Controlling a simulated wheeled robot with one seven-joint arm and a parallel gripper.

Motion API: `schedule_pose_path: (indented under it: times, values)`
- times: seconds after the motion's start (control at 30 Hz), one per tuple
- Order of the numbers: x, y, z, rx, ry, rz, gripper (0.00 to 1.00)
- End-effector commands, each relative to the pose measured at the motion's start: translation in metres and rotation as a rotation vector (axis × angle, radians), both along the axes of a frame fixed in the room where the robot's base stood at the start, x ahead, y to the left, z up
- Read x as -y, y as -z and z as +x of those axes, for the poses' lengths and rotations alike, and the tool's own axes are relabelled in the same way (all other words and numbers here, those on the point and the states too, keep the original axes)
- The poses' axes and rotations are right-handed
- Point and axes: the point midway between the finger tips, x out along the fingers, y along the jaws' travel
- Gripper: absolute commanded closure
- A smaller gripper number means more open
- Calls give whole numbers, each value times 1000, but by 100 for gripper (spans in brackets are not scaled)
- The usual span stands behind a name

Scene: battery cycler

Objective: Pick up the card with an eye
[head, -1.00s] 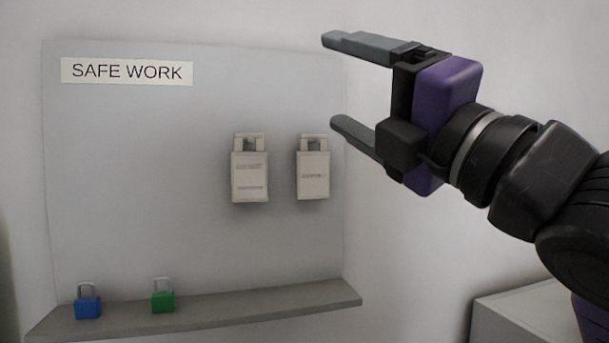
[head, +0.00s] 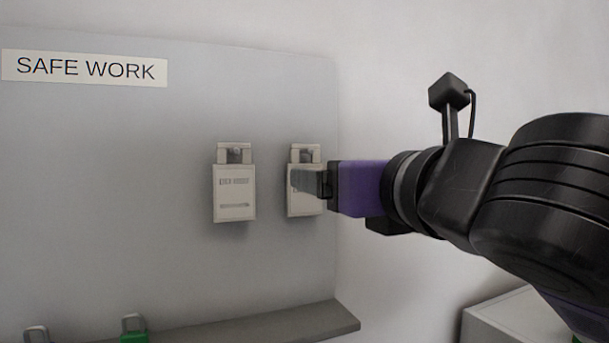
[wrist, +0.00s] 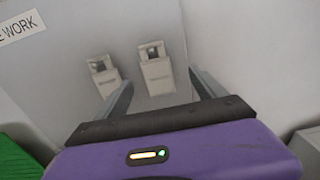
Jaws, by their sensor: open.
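Two pale cards hang side by side on the grey board. The left card (head: 234,194) has a few dark print lines, too small to read. The right card (head: 304,203) is partly hidden behind my gripper (head: 292,181) in the head view. I cannot tell which card has an eye. In the wrist view my gripper (wrist: 162,91) is open and empty. The right card (wrist: 158,77) shows between the fingers, beyond the tips, and the left card (wrist: 104,77) shows beside the left finger. I see no contact with either card.
A grey shelf (head: 265,325) runs below the board. A blue padlock (head: 37,335) and a green padlock (head: 133,329) stand on its left part. A SAFE WORK sign (head: 85,68) is at upper left. A light box (head: 500,318) stands at lower right.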

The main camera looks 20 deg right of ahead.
Motion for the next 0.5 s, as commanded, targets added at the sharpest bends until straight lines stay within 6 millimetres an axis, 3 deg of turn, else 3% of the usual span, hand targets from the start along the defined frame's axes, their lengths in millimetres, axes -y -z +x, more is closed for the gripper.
schedule_pose_path:
  times: [0.03, 0.5]
  values:
    - [1, -6, 3, -3, 2, 1, 20]
    - [5, -4, 17, -5, 9, 0, 20]
